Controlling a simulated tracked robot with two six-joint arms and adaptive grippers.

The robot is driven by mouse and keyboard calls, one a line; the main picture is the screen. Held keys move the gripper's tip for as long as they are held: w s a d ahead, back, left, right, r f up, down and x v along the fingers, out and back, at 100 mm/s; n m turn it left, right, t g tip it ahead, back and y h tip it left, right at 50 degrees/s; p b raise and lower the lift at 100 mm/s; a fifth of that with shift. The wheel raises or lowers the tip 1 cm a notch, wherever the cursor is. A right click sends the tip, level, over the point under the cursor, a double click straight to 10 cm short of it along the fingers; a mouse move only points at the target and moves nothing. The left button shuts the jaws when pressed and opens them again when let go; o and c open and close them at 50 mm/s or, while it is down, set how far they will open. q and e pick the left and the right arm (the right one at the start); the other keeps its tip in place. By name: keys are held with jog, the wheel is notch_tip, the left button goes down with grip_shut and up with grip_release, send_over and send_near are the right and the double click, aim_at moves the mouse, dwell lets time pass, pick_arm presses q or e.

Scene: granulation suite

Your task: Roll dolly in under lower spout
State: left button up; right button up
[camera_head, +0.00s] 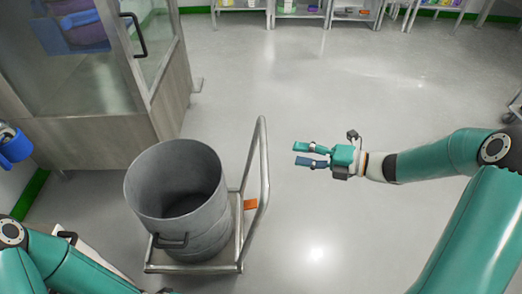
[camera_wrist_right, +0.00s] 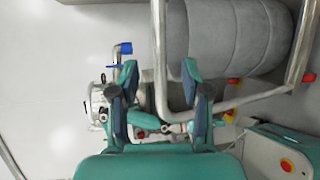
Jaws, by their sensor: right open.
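The dolly (camera_head: 192,268) is a low metal frame on the floor at lower centre-left, with a tall tubular push handle (camera_head: 264,160) on its right side. A grey open drum (camera_head: 208,235) stands upright on it and looks empty. My right gripper (camera_head: 302,155) is open and empty, a short way right of the handle and apart from it. In the right wrist view the open fingers (camera_wrist_right: 160,108) face the handle (camera_wrist_right: 160,55), which shows between them, with the drum (camera_wrist_right: 235,35) beyond. My left arm crosses the lower left corner; its gripper is out of frame. A blue fitting (camera_head: 15,148), possibly the spout, shows at the far left.
A steel cabinet with glass panels (camera_head: 95,150) stands behind and left of the drum. Shelving racks (camera_head: 300,8) line the back wall. The floor (camera_head: 320,90) is clear behind and right of the handle. An orange piece (camera_head: 250,204) sits beside the handle's base.

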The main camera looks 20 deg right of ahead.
aim_at(264, 149)
jog(key=b+x, duration=0.1)
jog(key=x, duration=1)
jog(key=shift+a+b, duration=0.1)
jog(key=shift+b, duration=0.3)
jog(key=shift+f, duration=0.1)
grip_shut()
